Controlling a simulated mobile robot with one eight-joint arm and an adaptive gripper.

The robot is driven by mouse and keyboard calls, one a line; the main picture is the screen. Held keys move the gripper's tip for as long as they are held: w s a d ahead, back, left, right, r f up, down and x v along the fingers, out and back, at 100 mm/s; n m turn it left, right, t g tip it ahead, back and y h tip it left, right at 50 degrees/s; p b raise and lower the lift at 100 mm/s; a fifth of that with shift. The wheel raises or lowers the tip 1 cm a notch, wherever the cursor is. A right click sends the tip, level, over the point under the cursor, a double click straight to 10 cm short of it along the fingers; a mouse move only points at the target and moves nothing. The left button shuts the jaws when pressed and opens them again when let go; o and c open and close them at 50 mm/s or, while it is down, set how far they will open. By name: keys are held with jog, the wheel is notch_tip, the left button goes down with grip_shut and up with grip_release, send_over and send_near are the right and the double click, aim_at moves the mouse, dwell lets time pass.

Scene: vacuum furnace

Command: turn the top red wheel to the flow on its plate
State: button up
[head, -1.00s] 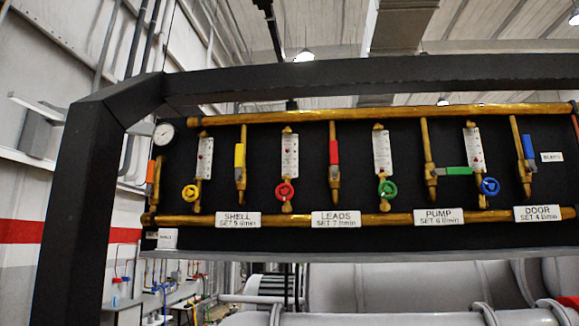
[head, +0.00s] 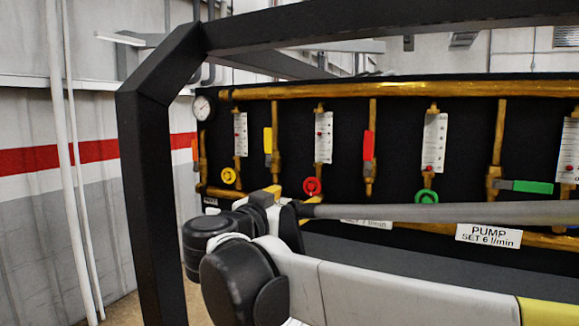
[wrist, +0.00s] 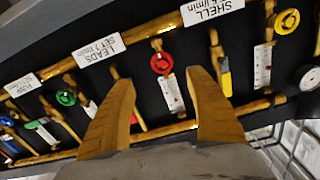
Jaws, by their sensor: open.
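My arm partly covers the area under the wheel. In the wrist view the red wheel (wrist: 161,63) faces me, between and just beyond the fingertips of my gripper (wrist: 160,76). The gripper is open and empty; whether it touches the wheel cannot be told. The LEADS plate (wrist: 98,50), reading SET 7 l/min, shows in the wrist view; in the head view my arm mostly hides it.
A yellow wheel (head: 228,176) and a green wheel (head: 427,197) flank the red one. A red lever (head: 368,145) and a yellow lever (head: 268,140) stand on neighbouring pipes. A dark frame post (head: 150,180) rises at the left. The PUMP plate (head: 488,235) is at the right.

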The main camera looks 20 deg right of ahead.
aim_at(311, 186)
jog(key=p+x, duration=0.1)
jog(key=x, duration=0.4)
jog(key=p+x, duration=0.1)
jog(key=x, duration=0.4)
jog(key=shift+w+d+r, duration=0.1)
jog(key=shift+w+r, duration=0.15)
jog(key=shift+w, duration=0.05)
jog(key=c, duration=1.2)
